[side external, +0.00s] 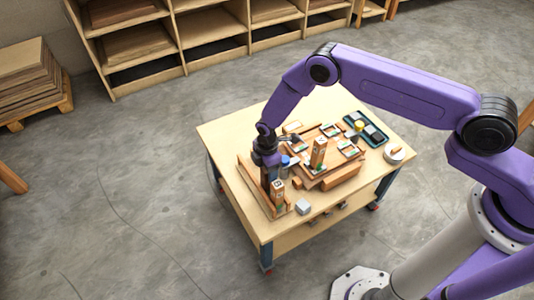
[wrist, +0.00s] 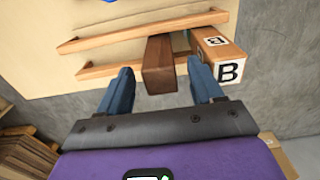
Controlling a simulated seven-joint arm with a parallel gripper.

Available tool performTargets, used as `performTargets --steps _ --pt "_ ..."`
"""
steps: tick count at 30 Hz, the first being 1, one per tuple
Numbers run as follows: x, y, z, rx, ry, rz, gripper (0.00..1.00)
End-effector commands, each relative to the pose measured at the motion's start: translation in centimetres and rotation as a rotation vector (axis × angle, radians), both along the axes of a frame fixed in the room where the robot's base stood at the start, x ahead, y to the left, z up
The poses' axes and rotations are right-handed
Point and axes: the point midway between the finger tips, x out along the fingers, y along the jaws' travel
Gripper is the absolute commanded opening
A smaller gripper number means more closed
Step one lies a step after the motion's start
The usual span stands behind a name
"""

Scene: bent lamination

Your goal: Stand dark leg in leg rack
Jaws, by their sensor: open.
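The dark leg (wrist: 158,62) is a dark brown square bar. In the wrist view it stands at the leg rack (wrist: 97,70), which has two long light wooden rails. The leg is between the fingers of my open gripper (wrist: 161,76), with a gap visible on each side. A lighter wooden block marked B (wrist: 222,62) stands close to its right. In the side view my gripper (side external: 270,172) is low over the rack (side external: 249,178) at the table's left side. The leg cannot be made out clearly there, and its foot is hidden.
A blue-capped item (side external: 285,163) is close beside my gripper. Bare tabletop shows at the back left.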

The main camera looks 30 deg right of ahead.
Motion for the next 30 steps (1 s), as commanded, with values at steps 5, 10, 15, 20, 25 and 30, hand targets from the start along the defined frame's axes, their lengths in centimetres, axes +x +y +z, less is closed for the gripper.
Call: performTargets --steps 5,10,15,20,25,30 --pt "0.0 0.1 3.1 0.001 -0.001 0.001 0.66" --pt "0.1 0.0 5.9 0.002 -0.002 0.0 0.66" --pt "0.0 0.0 8.1 0.001 -0.001 0.0 0.66" --pt "0.0 0.0 9.2 0.001 0.0 0.0 0.66" --pt "-0.1 0.0 9.5 0.0 0.001 0.0 0.66" --pt "-0.1 0.0 9.7 0.0 0.001 -0.001 0.66"
